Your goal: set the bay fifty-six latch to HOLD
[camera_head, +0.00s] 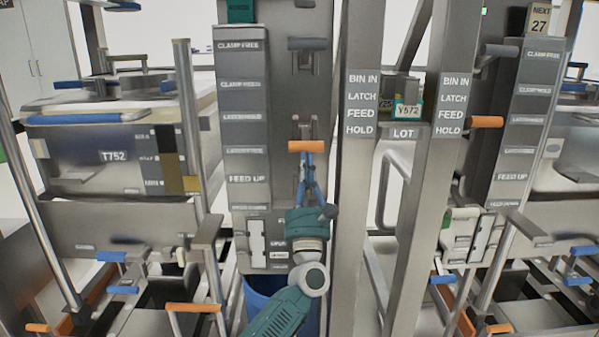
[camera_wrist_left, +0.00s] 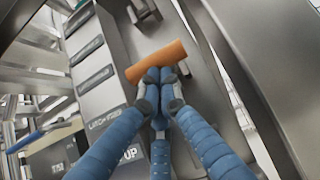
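An orange latch handle (camera_head: 306,146) sits on the central grey column, level with the fourth label of the label plate (camera_head: 241,110). That label begins with LATCH in the wrist view; its second word is hard to read. My left gripper (camera_head: 308,160) reaches up from below to this handle. In the left wrist view my left gripper's blue fingers (camera_wrist_left: 159,78) are drawn together at the lower middle of the orange handle (camera_wrist_left: 156,60), apparently closed on it. The tips partly hide the handle's stem. No bay number fifty-six is readable. My right gripper is not in view.
A blue-grey handle (camera_head: 307,44) is higher on the same column. Another orange handle (camera_head: 486,122) is on the right column. A post (camera_head: 360,200) stands close right of my left gripper. A T752 bin (camera_head: 115,170) is at left. Orange and blue levers sit low down.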

